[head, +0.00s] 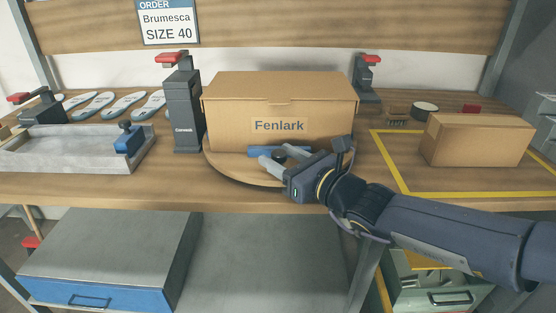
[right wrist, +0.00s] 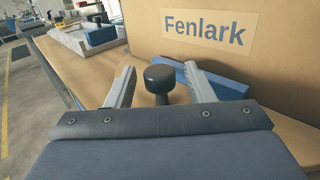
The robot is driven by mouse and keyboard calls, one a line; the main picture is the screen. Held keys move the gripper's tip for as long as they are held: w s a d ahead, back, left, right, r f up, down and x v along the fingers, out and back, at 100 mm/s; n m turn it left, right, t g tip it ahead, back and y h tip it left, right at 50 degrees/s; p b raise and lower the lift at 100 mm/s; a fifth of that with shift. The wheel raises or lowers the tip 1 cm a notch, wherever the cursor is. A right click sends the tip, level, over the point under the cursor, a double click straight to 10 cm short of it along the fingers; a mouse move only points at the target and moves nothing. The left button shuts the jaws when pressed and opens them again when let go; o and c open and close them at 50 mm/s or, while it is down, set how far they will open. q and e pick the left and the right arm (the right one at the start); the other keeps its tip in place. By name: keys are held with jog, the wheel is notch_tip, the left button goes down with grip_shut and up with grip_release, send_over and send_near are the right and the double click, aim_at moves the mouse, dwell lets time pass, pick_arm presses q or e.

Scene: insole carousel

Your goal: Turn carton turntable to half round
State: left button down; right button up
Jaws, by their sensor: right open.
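A large brown carton labelled Fenlark (head: 279,100) stands on a round wooden turntable (head: 222,168), its label facing me. A black knob (right wrist: 160,78) stands up from the turntable in front of the carton; it also shows in the head view (head: 279,156). A blue block (right wrist: 215,80) lies between knob and carton, partly hidden. My right gripper (head: 283,157) is open at the front of the turntable. In the right wrist view its two grey fingers (right wrist: 161,90) stand on either side of the knob, with gaps showing. My left gripper is not in view.
A dark post (head: 183,112) with a red top stands left of the carton, another (head: 367,80) behind right. A grey tray (head: 65,150) with a blue handle and several insoles (head: 92,105) are left. A smaller carton (head: 478,140) sits inside yellow tape lines at right.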

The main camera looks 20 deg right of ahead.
jog(key=shift+w+a, duration=0.25)
jog(key=shift+w, duration=0.2)
jog(key=shift+c, duration=0.5)
grip_shut()
